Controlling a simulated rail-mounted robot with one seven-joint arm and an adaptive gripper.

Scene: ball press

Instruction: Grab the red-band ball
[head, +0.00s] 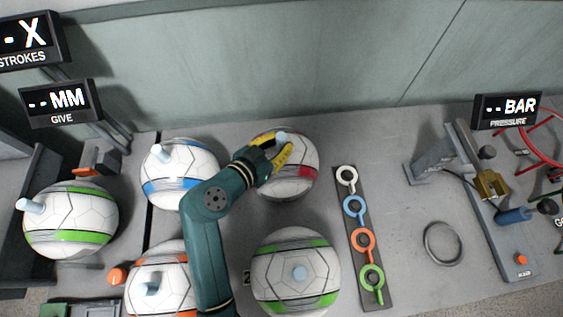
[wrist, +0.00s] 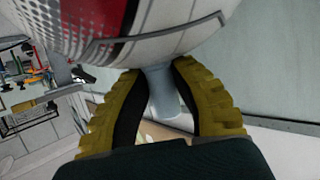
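The red-band ball (head: 299,172) is white with dark seams and a red band, on the grey table at the back middle. In the wrist view its white and red surface (wrist: 110,40) fills the top. A pale blue peg (wrist: 166,95) sticks out from it. My gripper (head: 281,146) is at the ball's upper side, its yellow fingers on both sides of the peg. In the wrist view the gripper (wrist: 160,70) looks shut on the peg, with dark finger pads against its sides close to the ball. My arm hides the ball's left part.
A blue-band ball (head: 180,172), two green-band balls (head: 70,220) (head: 295,270) and an orange-band ball (head: 160,280) stand around, each with a pale peg. A strip of coloured rings (head: 365,240) lies right. A press-like device (head: 490,200) and loose ring (head: 442,243) are farther right.

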